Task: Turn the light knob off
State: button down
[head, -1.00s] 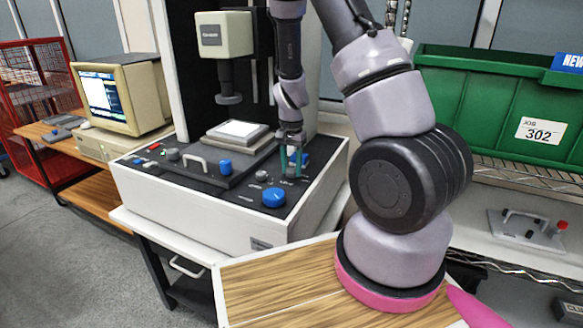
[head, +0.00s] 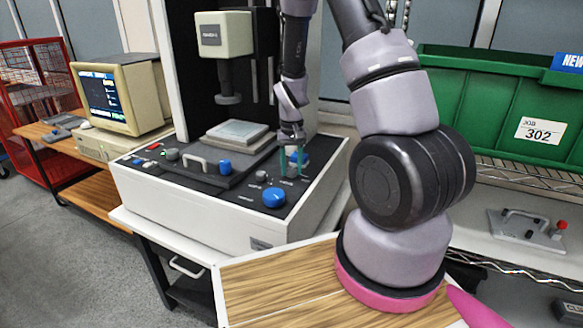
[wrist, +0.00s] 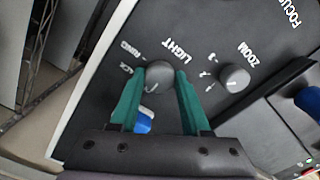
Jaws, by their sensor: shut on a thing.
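The light knob (wrist: 158,76) is a small grey round knob on the black panel, beside the word LIGHT in the wrist view. A pale mark shows on its lower edge. My gripper (wrist: 160,78) has its two green fingers on either side of the knob and is shut on it. In the head view my gripper (head: 292,166) reaches down to the right part of the machine's panel, and its fingers hide the light knob there.
The grey zoom knob (wrist: 234,78) is close beside my right finger in the wrist view. A large blue knob (head: 273,197) is at the panel's front. A monitor (head: 104,98) stands at left.

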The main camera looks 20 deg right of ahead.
dwell(0.4)
jog(key=shift+c, duration=1.9)
grip_release()
notch_tip(320, 180, up, 11)
notch_tip(320, 180, up, 8)
jog(key=t, duration=0.2)
send_over(292, 169)
jog(key=s, duration=0.3)
jog(key=s+a+r+m+t+y, duration=0.2)
jog(key=s+r+t, duration=0.3)
jog(key=s+r, duration=1.2)
jog(key=shift+a+r, duration=0.2)
jog(key=shift+a, duration=0.05)
